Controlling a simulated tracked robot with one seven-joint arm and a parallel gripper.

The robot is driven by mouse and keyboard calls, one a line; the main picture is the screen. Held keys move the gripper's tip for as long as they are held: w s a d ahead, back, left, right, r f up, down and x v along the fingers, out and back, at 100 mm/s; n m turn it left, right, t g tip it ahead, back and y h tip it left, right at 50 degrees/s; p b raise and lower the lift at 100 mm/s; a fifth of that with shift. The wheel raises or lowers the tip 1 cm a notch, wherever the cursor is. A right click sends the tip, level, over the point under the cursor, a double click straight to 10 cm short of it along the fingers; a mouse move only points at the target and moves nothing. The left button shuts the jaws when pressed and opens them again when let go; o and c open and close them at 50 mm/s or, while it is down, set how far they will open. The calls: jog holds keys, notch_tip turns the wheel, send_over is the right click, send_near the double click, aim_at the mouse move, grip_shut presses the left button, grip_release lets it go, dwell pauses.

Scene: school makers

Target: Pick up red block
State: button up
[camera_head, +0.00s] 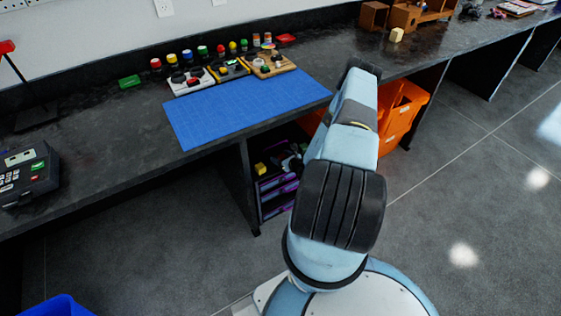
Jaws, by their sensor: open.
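A small flat red block (286,38) lies at the back of the dark workbench (95,115), near the wall and right of a row of small colored pieces. My arm rises in front of the bench at right of centre. My gripper is not visible; the arm's far end is hidden behind its own links.
A blue mat (245,110) lies on the bench, clear on top. A black keypad device (28,175) sits at left. Orange bins (405,110) stand under the bench.

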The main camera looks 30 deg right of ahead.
jog(key=shift+c, duration=0.3)
jog(key=c, duration=1)
jog(key=shift+r, duration=0.1)
